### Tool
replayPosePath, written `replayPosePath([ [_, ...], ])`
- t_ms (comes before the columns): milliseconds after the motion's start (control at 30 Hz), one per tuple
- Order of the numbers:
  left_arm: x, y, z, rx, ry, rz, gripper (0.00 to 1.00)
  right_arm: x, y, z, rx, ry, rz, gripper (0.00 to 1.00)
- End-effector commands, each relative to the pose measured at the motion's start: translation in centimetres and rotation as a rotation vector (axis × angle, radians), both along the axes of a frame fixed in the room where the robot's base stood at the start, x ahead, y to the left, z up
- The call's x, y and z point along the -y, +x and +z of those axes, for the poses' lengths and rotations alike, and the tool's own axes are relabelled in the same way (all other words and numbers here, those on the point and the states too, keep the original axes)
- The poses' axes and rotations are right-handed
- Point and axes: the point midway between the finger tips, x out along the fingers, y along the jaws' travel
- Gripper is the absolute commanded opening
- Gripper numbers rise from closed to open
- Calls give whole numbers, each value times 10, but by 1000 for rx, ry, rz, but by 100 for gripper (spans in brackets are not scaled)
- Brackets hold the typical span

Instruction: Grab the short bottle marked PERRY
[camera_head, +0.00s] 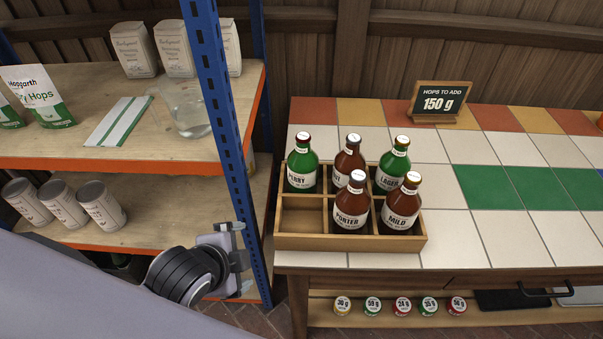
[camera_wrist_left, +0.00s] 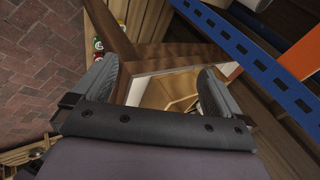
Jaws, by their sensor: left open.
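The short green PERRY bottle (camera_head: 302,165) stands upright in the back left compartment of a wooden crate (camera_head: 350,243) on the tiled table. My left gripper (camera_head: 240,258) is left of the crate and lower in the picture, by the blue shelf post, apart from the bottle. In the left wrist view the left gripper (camera_wrist_left: 158,85) is open, with nothing between its fingers. The PERRY bottle cannot be made out in that view. My right gripper is not in view.
The crate also holds a brown bottle (camera_head: 347,160), a green LAGER bottle (camera_head: 393,165), a PORTER bottle (camera_head: 351,202) and a MILD bottle (camera_head: 402,205). Its front left compartment is empty. The blue shelf post (camera_head: 222,120) stands left of the table. Tiles right of the crate are clear.

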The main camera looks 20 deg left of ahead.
Motion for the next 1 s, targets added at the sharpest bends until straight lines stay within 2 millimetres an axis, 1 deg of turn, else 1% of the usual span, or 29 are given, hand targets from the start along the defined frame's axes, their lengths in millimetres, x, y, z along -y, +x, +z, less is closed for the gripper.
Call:
replayPosePath([
  [33,2,11,6,33,82,-97,100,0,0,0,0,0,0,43],
  [167,8,36,18,110,309,-346,100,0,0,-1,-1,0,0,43],
  [300,16,63,33,195,576,-600,100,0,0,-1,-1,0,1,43],
  [367,20,74,39,229,699,-705,100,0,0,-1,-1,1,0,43],
  [500,30,99,55,299,1002,-931,100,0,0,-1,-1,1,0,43],
  [600,37,113,66,334,1209,-1064,100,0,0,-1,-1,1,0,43],
  [700,43,123,74,355,1379,-1162,100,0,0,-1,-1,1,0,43],
  [800,47,130,79,363,1493,-1223,100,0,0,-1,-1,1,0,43],
  [900,48,134,82,366,1552,-1253,100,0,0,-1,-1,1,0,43],
  [1000,49,139,80,366,1568,-1261,100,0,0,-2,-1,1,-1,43],
])
